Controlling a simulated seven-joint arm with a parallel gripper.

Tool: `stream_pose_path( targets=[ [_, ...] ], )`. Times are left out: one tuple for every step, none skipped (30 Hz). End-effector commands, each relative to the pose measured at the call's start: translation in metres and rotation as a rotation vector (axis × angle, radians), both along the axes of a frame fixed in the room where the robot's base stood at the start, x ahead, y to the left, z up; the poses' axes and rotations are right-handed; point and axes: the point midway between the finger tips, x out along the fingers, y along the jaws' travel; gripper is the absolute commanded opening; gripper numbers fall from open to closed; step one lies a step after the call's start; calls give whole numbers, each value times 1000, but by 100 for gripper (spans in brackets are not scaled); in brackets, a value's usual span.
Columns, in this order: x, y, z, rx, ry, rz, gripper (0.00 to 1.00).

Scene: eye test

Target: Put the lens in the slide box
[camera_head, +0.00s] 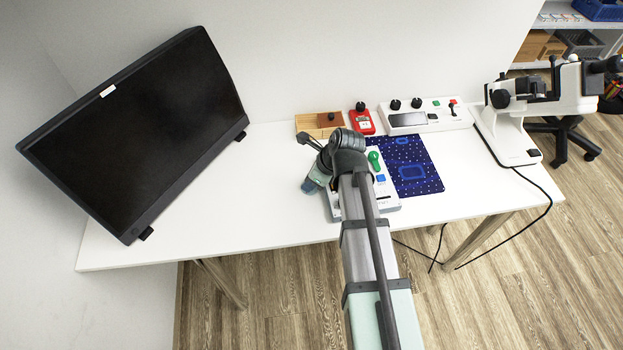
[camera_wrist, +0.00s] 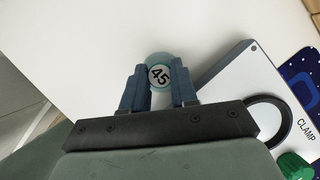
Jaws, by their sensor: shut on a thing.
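My gripper (camera_wrist: 160,88) is shut on the lens (camera_wrist: 159,57), a small round disc with a pale teal rim and a "45" label, in the wrist view. The fingers hold it from both sides above the white table. In the head view my gripper (camera_head: 311,185) is at the table's front, left of a white panel; the lens cannot be made out there. A low wooden box (camera_head: 305,125) with a dark knob stands at the table's back. It may be the slide box, but I see no label.
The white panel (camera_wrist: 243,84), marked "CLAMP", lies close right of my gripper. A blue dotted mat (camera_head: 428,180), a red device (camera_head: 362,125) and a white control panel (camera_head: 446,119) lie beyond. A monitor (camera_head: 140,130) stands left, a white instrument (camera_head: 511,140) right. The table's front left is clear.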

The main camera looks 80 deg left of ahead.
Motion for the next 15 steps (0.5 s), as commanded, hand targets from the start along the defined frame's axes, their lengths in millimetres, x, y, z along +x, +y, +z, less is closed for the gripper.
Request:
stream_pose_path(
  targets=[
    [0,0,-1,0,0,0,29],
    [0,0,-1,0,0,0,32],
    [0,0,-1,0,0,0,36],
    [0,0,-1,0,0,0,38],
    [0,0,-1,0,0,0,41],
    [0,0,-1,0,0,0,45],
    [0,0,-1,0,0,0,48],
    [0,0,-1,0,0,0,51],
    [0,0,-1,0,0,0,54],
    [0,0,-1,0,0,0,54],
    [0,0,-1,0,0,0,54],
    [0,0,-1,0,0,0,54],
    [0,0,-1,0,0,0,54],
    [0,0,-1,0,0,0,54],
    [0,0,0,0,0,0,54]
  ],
)
